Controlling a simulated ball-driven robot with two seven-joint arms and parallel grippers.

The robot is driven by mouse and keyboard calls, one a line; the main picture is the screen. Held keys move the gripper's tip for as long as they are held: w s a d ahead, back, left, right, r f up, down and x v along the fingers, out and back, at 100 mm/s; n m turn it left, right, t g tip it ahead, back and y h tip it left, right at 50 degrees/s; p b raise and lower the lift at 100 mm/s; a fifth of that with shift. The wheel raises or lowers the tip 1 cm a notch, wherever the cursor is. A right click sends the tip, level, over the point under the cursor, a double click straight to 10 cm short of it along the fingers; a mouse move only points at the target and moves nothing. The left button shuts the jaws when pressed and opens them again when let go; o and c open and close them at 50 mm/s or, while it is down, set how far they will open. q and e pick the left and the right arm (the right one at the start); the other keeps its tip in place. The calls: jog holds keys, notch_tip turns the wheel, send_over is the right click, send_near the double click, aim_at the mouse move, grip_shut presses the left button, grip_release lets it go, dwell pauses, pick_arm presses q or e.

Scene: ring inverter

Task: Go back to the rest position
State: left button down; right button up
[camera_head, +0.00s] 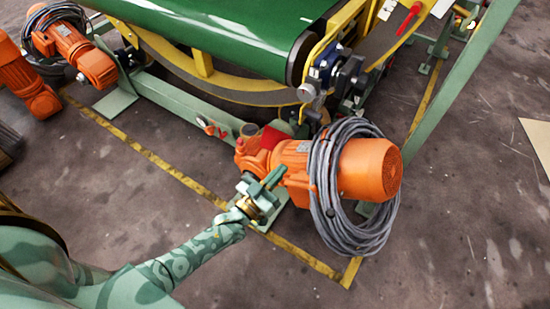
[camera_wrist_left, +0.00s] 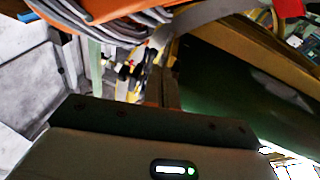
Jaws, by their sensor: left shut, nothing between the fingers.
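My left arm (camera_head: 190,255), green with a darker pattern, comes in from the lower left in the head view. My left gripper (camera_head: 272,178) is at its end, shut and empty, in front of an orange motor (camera_head: 372,168). A coil of grey cable (camera_head: 325,190) hangs around the motor. I cannot tell from the head view whether the gripper touches the motor. In the left wrist view the gripper's dark base (camera_wrist_left: 150,122) fills the lower part, and the motor (camera_wrist_left: 100,9) and cable (camera_wrist_left: 75,22) show at the top. My right gripper is not in view.
A green conveyor belt (camera_head: 220,30) on a yellow and green frame runs across the top. A second orange motor (camera_head: 72,45) stands at upper left. A slanted green post (camera_head: 455,85) rises at right. Yellow lines (camera_head: 160,163) mark the floor. The floor (camera_head: 480,240) at lower right is clear.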

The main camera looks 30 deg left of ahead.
pick_arm(q)
jog(key=shift+s+a+f, duration=0.1)
jog(key=shift+s+f, duration=0.35)
jog(key=shift+f, duration=0.05)
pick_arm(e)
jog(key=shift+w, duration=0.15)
